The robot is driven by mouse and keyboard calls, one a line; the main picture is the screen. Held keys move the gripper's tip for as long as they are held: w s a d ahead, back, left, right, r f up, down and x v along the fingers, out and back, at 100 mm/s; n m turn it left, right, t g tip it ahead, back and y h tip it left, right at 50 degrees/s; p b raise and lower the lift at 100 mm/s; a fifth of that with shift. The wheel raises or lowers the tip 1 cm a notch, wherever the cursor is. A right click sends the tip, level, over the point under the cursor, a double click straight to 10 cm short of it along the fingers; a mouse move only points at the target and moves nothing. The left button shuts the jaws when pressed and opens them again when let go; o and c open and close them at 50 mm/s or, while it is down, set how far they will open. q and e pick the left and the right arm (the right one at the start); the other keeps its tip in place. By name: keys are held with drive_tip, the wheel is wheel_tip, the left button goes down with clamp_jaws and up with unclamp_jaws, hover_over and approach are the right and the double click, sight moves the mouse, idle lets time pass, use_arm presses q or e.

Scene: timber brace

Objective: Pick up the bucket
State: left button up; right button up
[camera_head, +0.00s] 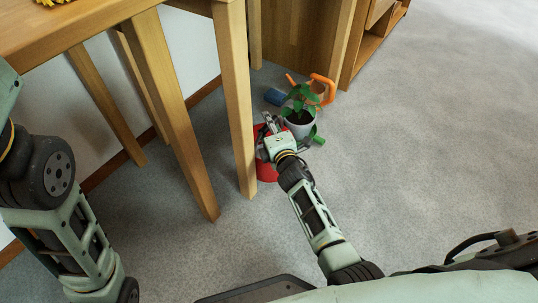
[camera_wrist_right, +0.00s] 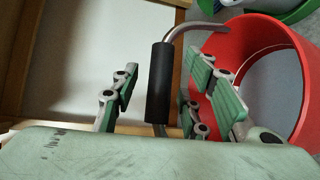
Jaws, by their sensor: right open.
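The red bucket (camera_head: 265,171) stands on the grey floor beside a wooden table leg, partly hidden by my right gripper (camera_head: 271,128). In the right wrist view, the bucket (camera_wrist_right: 292,62) is at the upper right, and its curved metal handle with a black grip (camera_wrist_right: 160,85) reaches out to the left. My right gripper (camera_wrist_right: 165,78) is open, with the black grip between its fingers. Gaps show on both sides of the grip. My left arm shows at the left of the head view, but its gripper is not in view.
A potted plant (camera_head: 299,122) stands just behind the bucket. An orange watering can (camera_head: 321,90), a blue item (camera_head: 275,97) and a green item (camera_head: 317,136) are close by. The wooden table (camera_head: 90,24) is at the left. Open carpet lies to the right.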

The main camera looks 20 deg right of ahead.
clamp_jaws()
idle(0.4)
drive_tip(key=shift+w+r, duration=0.1)
drive_tip(key=shift+r, duration=0.15)
